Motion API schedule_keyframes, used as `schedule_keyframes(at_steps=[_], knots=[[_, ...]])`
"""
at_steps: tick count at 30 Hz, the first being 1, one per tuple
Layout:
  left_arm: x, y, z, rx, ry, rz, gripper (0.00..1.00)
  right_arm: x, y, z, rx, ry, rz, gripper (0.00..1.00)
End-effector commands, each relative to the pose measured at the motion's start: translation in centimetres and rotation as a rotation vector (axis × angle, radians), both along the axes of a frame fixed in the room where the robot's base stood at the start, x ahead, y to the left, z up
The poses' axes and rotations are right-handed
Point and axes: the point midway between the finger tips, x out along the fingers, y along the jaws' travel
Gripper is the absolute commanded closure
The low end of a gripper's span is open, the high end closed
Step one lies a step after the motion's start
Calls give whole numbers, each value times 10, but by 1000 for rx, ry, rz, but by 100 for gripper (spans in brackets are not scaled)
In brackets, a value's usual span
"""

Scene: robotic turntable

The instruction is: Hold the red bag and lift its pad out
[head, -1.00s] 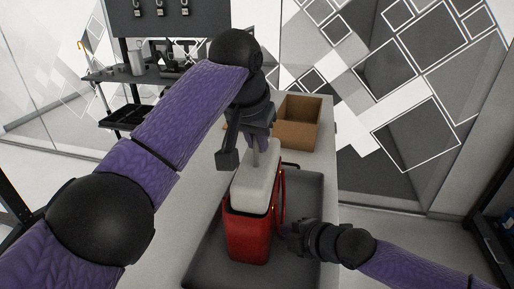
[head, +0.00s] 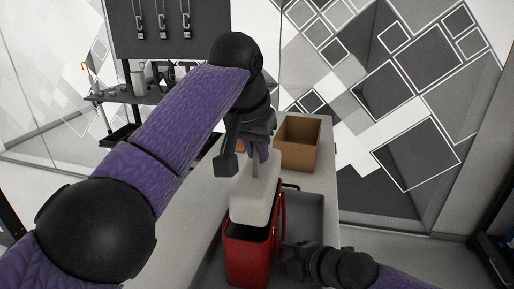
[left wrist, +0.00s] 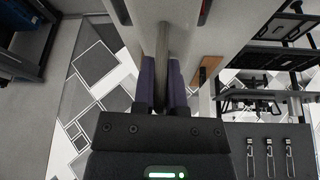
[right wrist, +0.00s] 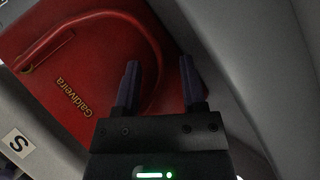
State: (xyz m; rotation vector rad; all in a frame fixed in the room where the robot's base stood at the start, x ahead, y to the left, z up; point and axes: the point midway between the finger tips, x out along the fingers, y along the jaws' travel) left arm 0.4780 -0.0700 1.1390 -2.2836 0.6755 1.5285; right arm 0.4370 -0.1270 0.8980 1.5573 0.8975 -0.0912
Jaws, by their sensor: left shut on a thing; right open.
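The red bag (head: 250,262) stands upright in a dark tray (head: 305,215) in the head view, its dark opening showing below the pad. The pale pad (head: 256,200) is above the bag; whether its lower end clears the rim I cannot tell. My left gripper (head: 255,155) is above the pad, shut on its thin grey strap, which also shows in the left wrist view (left wrist: 162,60). My right gripper (head: 284,252) is at the bag's right side. In the right wrist view its fingers (right wrist: 160,68) are apart near the bag (right wrist: 85,75) and its curved handle; contact is unclear.
An open cardboard box (head: 299,145) stands at the back of the table (head: 190,225). A dark shelf (head: 150,97) with tools stands behind at the left. A patterned glass wall (head: 390,100) is behind.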

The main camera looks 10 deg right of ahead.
Motion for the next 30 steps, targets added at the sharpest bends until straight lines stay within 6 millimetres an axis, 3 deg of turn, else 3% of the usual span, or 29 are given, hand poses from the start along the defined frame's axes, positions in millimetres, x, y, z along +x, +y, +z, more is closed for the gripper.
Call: schedule_keyframes(at_steps=[5, 13, 18, 30], knots=[[0, 0, 0, 0, 0, 0, 100, -6, -6, 4, -2, 0, -1, 47], [0, 0, 0, 0, 0, 0, 100, -57, -41, 43, -7, 1, 0, 47], [0, 0, 0, 0, 0, 0, 100, -78, -55, 60, -5, 0, -1, 47], [0, 0, 0, 0, 0, 0, 100, -83, -58, 65, 1, 0, 1, 47]])
